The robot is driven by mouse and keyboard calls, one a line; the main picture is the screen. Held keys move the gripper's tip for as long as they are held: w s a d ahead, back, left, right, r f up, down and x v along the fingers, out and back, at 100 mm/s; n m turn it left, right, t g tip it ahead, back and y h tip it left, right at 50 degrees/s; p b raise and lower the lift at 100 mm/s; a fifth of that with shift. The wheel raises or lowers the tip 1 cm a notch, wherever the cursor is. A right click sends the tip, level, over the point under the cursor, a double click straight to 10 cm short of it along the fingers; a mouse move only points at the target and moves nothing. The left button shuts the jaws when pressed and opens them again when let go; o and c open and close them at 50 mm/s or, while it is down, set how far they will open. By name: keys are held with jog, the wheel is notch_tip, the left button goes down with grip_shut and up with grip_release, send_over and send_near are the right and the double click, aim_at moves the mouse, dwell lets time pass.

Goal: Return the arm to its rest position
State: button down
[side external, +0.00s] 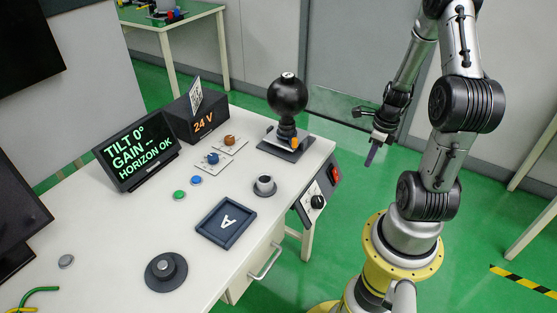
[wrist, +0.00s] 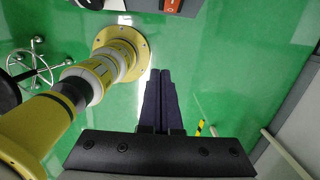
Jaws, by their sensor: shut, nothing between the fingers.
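My gripper (side external: 371,154) hangs in the air to the right of the white table in the side external view, fingers pointing down, above the green floor and clear of the table. In the wrist view, my gripper's two dark fingers (wrist: 160,72) lie together with nothing between them. My arm stands at the right of the side external view, bent at its upper joints.
The white table (side external: 110,238) carries a display (side external: 137,151), a black 24 V box (side external: 196,122), a black ball on a stand (side external: 287,96), a framed A plate (side external: 226,220), a dark round knob (side external: 166,270) and several small buttons. A red switch (side external: 335,174) sits on the table's side panel.

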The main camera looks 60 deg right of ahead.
jog(key=w+a+r+n+t+h, duration=0.25)
jog(key=w+a+r+n, duration=0.7)
jog(key=w+r, duration=0.5)
jog(key=s+a+r+n+t+y, duration=0.1)
jog(key=s+a+r+n+t, duration=0.15)
jog(key=a+r+n, duration=0.45)
jog(key=s+a+r+n+t+y, duration=0.1)
jog(key=s+a+r+n+y, duration=0.1)
jog(key=s+a+r+n, duration=0.4)
jog(key=s+a+f+n+g, duration=0.1)
jog(key=s+n, duration=0.4)
jog(key=n, duration=0.8)
jog(key=shift+s+a+f+g, duration=0.3)
jog(key=shift+a+f, duration=0.45)
jog(key=shift+a, duration=0.45)
jog(key=shift+h, duration=0.25)
